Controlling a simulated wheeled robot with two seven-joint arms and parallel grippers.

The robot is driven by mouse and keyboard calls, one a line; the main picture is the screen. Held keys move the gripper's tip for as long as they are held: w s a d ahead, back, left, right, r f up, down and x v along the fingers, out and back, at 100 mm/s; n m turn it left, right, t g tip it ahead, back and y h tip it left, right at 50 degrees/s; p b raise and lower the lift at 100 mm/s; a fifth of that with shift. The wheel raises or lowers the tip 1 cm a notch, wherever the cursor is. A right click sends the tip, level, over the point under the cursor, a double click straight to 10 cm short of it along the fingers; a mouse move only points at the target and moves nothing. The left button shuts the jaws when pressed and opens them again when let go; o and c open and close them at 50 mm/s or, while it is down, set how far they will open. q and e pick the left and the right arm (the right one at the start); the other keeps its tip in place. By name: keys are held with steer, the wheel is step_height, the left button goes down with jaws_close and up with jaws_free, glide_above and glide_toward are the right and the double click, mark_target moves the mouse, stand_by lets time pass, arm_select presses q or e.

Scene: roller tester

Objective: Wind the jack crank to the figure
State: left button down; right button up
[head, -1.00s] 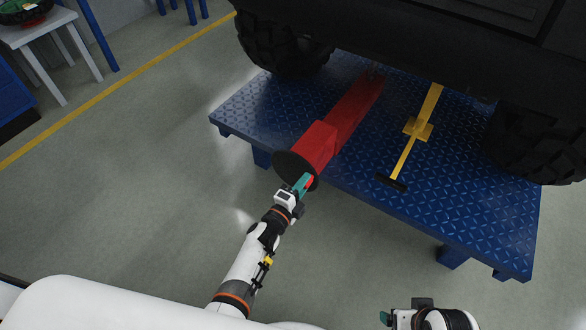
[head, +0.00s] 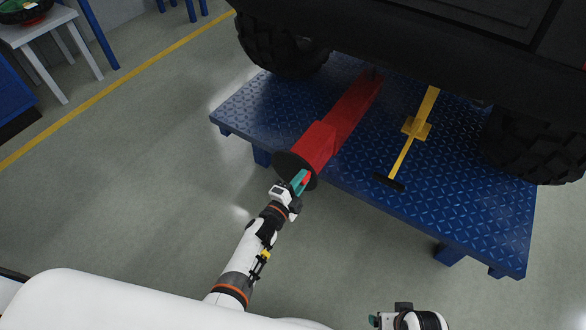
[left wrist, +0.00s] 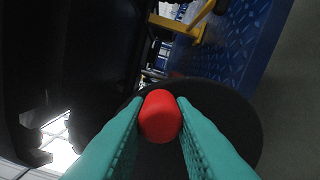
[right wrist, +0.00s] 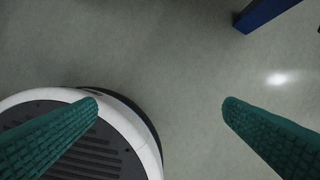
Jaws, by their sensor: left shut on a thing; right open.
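The red jack (head: 345,108) lies on the blue platform under the vehicle. Its round black crank disc (head: 290,166) faces me at the platform's front edge. My left gripper (head: 301,180) is at the disc's lower right part, with its teal fingers on the red crank knob (left wrist: 160,116). In the left wrist view the knob sits between the two fingers (left wrist: 160,122), with the black disc behind it. No figure or readout can be made out. My right gripper (right wrist: 160,105) is open and empty above the floor; part of it shows at the bottom of the head view (head: 376,321).
The blue treaded platform (head: 460,205) carries a yellow T-handled tool (head: 416,128) right of the jack. Black tyres (head: 530,145) and the dark vehicle body overhang it. A side table (head: 40,35) stands far left. The floor left of the platform is clear.

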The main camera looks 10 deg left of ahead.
arm_select(q)
steer(key=shift+w+r, duration=0.15)
steer(key=shift+r, duration=0.15)
arm_select(e)
steer(key=shift+s+f, duration=0.1)
steer(key=shift+f, duration=0.4)
arm_select(q)
steer(key=shift+w+a+r+n+p, duration=0.1)
steer(key=shift+a+r+n+p, duration=0.15)
steer(key=shift+n+p, duration=0.5)
steer(key=shift+w+a+r+n+p, duration=0.1)
steer(key=shift+a+r+n+p, duration=0.2)
steer(key=shift+n, duration=0.35)
steer(key=shift+w+a+r+n+p, duration=0.15)
steer(key=shift+a+r+n+p, duration=0.05)
steer(key=shift+n+p, duration=0.45)
arm_select(e)
steer(key=s+f, duration=0.4)
steer(key=f, duration=0.5)
steer(key=shift+s+d+g, duration=0.3)
steer(key=shift+g, duration=0.1)
arm_select(q)
steer(key=shift+c, duration=1)
jaws_free()
steer(key=shift+f, duration=0.2)
